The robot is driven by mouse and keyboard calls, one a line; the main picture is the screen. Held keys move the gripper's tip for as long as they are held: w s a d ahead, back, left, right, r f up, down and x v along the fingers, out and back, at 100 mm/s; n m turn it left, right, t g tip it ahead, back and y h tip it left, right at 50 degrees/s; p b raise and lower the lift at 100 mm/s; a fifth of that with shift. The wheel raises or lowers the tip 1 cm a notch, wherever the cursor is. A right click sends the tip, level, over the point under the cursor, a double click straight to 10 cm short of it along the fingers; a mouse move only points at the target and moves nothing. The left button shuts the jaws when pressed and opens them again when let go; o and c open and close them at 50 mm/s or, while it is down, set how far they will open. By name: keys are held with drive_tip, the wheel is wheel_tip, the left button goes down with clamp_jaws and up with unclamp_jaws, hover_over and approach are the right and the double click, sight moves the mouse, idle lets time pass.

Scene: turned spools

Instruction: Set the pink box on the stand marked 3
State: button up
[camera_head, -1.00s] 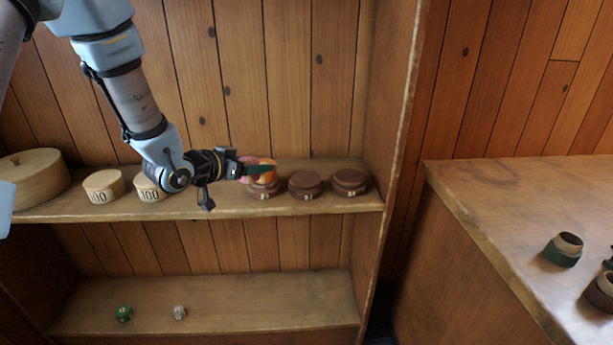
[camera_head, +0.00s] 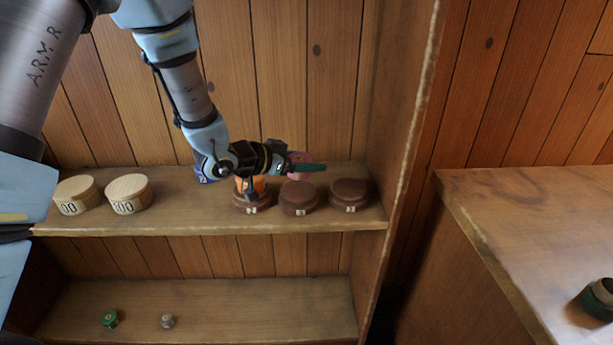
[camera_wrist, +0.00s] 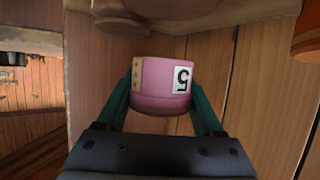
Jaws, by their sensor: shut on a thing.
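The pink box (camera_head: 300,157) is held between the green fingers of my gripper (camera_head: 312,168), above the middle stand. In the wrist view the pink box (camera_wrist: 160,85) sits between both fingers and bears a white label with a dark character. Three round brown stands are on the upper shelf: a left stand (camera_head: 252,205), a middle stand (camera_head: 300,198) and a right stand (camera_head: 350,194). Their pale front marks are too small to read surely. The box looks apart from the middle stand, though the finger hides part of it.
An orange thing (camera_head: 260,184) is on the left stand, partly hidden by my wrist. Two pale wooden round boxes (camera_head: 128,194) stand further left on the upper shelf (camera_head: 190,225). The cabinet's side wall (camera_head: 400,150) rises just right of the right stand.

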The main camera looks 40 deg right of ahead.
sight(307, 186)
drive_tip(key=shift+f+p, duration=0.35)
drive_tip(key=shift+f, duration=1.9)
drive_tip(key=shift+f, duration=0.15)
drive_tip(key=o, duration=1.3)
drive_tip(key=shift+o, duration=0.2)
drive_tip(key=shift+a+r, duration=0.1)
drive_tip(key=shift+r, duration=0.15)
drive_tip(key=b+v, duration=0.2)
drive_tip(key=v, duration=1)
drive_tip(key=shift+f, duration=0.1)
